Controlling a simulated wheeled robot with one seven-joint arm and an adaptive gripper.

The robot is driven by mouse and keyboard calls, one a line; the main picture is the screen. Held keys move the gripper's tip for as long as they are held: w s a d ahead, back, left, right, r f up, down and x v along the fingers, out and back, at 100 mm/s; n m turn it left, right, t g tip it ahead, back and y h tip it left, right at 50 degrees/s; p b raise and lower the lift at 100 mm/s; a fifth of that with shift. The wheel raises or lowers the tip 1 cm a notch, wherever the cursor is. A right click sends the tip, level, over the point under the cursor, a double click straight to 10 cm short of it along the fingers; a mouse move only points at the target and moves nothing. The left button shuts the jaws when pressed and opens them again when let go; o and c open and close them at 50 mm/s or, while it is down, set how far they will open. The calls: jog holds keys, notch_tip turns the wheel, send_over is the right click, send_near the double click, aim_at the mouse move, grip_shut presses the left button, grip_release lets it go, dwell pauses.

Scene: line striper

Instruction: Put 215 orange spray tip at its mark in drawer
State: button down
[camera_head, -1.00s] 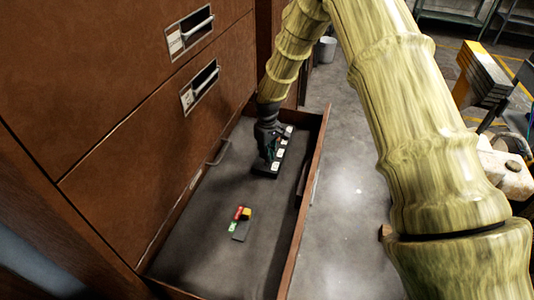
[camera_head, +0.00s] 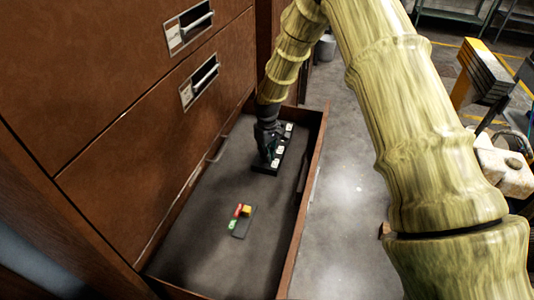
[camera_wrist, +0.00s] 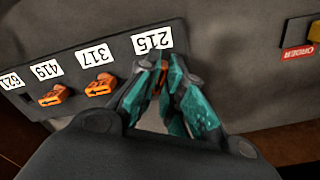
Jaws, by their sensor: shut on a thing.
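My gripper (camera_wrist: 163,68) is shut on a small orange spray tip (camera_wrist: 163,82), mostly hidden between the teal fingers. The fingertips are at the 215 label (camera_wrist: 152,37) on a black holder strip (camera_wrist: 118,70) in the open drawer (camera_head: 205,250). I cannot tell whether the tip is seated in the strip or just above it. Orange tips stand at the 317 label (camera_wrist: 98,52) and the 419 label (camera_wrist: 46,68). The place by the 621 label (camera_wrist: 10,82) shows no tip. In the head view my gripper (camera_head: 268,160) is at the strip (camera_head: 287,155).
The drawer's right wall (camera_head: 302,215) stands close beside the holder. Bare drawer floor surrounds both.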

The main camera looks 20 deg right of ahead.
jog(key=shift+f, duration=0.35)
jog(key=c, duration=1.1)
grip_release()
jog(key=shift+c, duration=0.2)
jog(key=shift+r, duration=0.1)
jog(key=shift+r+p, duration=1.8)
jog(key=shift+r, duration=1.65)
